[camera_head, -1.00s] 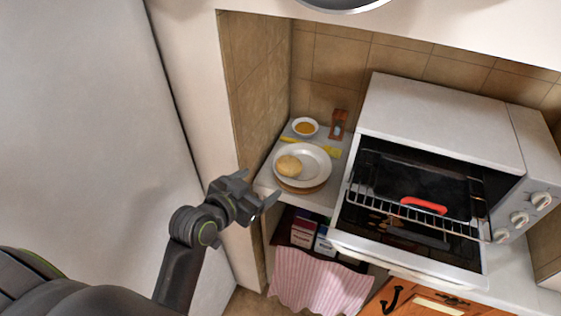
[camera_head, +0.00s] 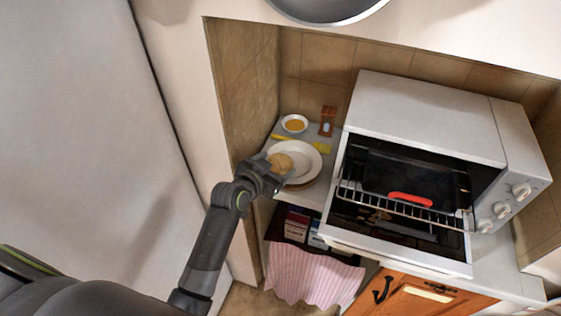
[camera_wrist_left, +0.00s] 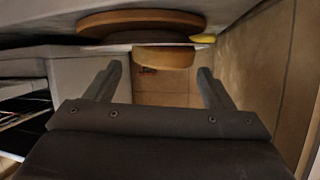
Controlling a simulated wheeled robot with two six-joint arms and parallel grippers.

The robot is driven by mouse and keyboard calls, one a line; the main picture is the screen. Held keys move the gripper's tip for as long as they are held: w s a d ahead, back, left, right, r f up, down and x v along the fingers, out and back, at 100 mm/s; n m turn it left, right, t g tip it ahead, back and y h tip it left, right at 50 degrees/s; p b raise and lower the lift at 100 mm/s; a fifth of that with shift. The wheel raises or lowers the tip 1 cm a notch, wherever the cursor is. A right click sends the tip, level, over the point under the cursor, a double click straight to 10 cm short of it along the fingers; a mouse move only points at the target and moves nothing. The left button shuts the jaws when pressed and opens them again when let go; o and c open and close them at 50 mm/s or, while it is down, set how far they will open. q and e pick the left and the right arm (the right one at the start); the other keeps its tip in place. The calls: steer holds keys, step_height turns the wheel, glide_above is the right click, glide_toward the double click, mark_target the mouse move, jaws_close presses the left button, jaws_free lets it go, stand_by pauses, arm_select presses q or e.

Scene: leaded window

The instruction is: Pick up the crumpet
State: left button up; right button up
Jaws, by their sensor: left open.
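The crumpet (camera_head: 281,161) is a pale golden disc on the left part of a white plate (camera_head: 309,161). The plate rests on a round wooden board, seen in the left wrist view (camera_wrist_left: 140,22), which is upside down. My left gripper (camera_head: 274,170) is at the near left side of the plate, close to the crumpet and partly covering its near edge. In the wrist view the crumpet (camera_wrist_left: 163,58) appears between the tips of the open, empty fingers (camera_wrist_left: 159,70). I cannot tell whether either finger touches it. My right gripper is not in view.
A small bowl of orange-yellow contents (camera_head: 295,124) and a wooden-framed timer-like item (camera_head: 327,121) stand behind the plate. A yellow item (camera_head: 320,145) lies beside it. The toaster oven (camera_head: 430,115), door open, is to the right. A tiled wall (camera_head: 243,90) bounds the left.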

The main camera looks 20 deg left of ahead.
mark_target(281, 160)
arm_select(q)
steer(key=shift+w+f, duration=0.1)
steer(key=shift+w, duration=0.25)
steer(key=shift+p+x, duration=0.85)
steer(key=shift+x, duration=1.45)
steer(key=shift+a+f, duration=0.1)
steer(key=shift+f, duration=0.05)
steer(key=c, duration=0.8)
